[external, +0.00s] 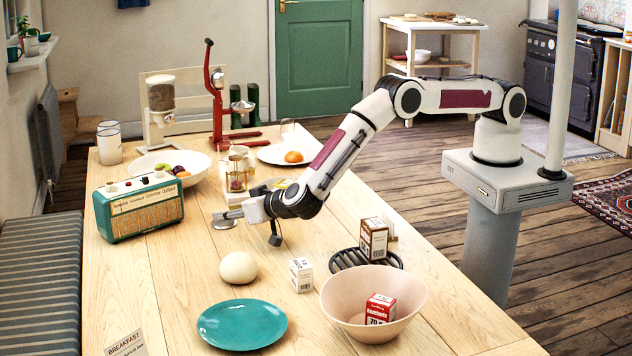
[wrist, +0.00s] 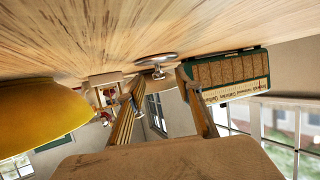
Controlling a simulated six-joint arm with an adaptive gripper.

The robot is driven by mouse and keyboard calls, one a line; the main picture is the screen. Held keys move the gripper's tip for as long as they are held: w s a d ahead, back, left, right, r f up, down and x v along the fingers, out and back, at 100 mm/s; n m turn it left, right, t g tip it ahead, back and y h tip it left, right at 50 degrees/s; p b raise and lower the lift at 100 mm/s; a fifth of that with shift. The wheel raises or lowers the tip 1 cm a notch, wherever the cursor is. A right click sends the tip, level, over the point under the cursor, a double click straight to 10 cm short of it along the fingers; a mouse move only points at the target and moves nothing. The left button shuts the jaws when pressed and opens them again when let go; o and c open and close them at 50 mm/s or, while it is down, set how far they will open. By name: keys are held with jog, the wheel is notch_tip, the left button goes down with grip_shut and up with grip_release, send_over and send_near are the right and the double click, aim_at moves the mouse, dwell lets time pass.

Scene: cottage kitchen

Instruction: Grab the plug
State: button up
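The plug (external: 224,223) is a small silver metal disc on the wooden table, left of my gripper in the external view. In the wrist view, the plug (wrist: 155,59) shows as a shiny disc with a small knob. My gripper (external: 254,226) is low over the table, with its fingers spread apart. In the wrist view, my gripper (wrist: 158,82) is open and empty, and the plug lies just beyond the gap between the fingertips. One finger overlaps the plug's edge in the external view; I cannot tell whether they touch.
A green radio (external: 140,208) stands left of the plug. A pale ball (external: 238,268) and a teal plate (external: 242,324) lie nearer the front. A glass jar (external: 237,174) stands behind my gripper. A yellow rounded thing (wrist: 38,115) is close at left in the wrist view.

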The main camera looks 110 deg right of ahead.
jog(key=shift+w+d+f, duration=0.15)
jog(key=shift+w+d, duration=0.15)
jog(key=shift+d, duration=0.15)
grip_shut()
